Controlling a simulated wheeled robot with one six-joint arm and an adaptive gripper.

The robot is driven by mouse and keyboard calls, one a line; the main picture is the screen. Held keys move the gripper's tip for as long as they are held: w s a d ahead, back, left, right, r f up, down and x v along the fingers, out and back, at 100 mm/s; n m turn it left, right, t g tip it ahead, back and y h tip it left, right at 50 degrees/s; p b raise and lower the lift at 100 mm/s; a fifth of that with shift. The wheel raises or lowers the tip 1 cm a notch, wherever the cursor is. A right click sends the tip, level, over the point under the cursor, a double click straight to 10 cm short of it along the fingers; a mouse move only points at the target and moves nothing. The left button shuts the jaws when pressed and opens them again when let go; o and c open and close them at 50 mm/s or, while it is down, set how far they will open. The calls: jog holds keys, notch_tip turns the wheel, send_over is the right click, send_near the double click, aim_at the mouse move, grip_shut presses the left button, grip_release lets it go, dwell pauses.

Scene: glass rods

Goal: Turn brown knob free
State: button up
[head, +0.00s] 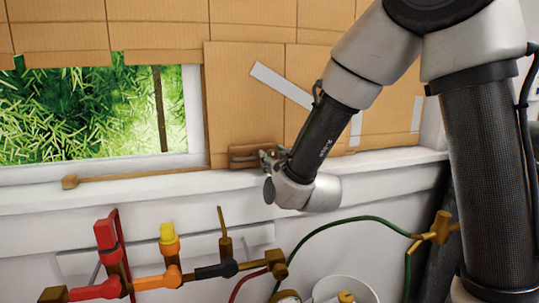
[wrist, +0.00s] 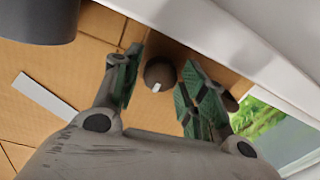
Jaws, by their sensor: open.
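The brown knob (wrist: 160,73) is round and dark, with a small white mark on its near edge. In the wrist view it sits between the two fingers of my gripper (wrist: 157,92), with a gap on both sides. In the head view my gripper (head: 268,160) is at a brown wooden piece (head: 241,153) on the cardboard, just above the sill. The knob itself is hard to make out there behind the fingers. My gripper is open and holds nothing.
Cardboard panels (head: 238,95) with pale tape strips cover the wall beside a window (head: 85,110). A wooden stick (head: 130,177) lies along the white sill (head: 390,158). Below are coloured pipes with valves (head: 165,277), a green hose (head: 340,222) and a white bucket (head: 340,283).

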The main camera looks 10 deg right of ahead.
jog(key=shift+w, duration=0.15)
jog(key=c, duration=0.8)
jog(key=shift+o, duration=0.2)
jog(key=shift+n, duration=0.4)
jog(key=n, duration=0.3)
jog(key=shift+n, duration=0.4)
jog(key=n, duration=0.4)
jog(key=shift+h, duration=0.3)
jog(key=n, duration=0.4)
jog(key=shift+n, duration=0.3)
jog(key=shift+a+n+h, duration=0.1)
jog(key=shift+n+h, duration=0.2)
jog(key=shift+n, duration=1.6)
jog(key=shift+g, duration=0.3)
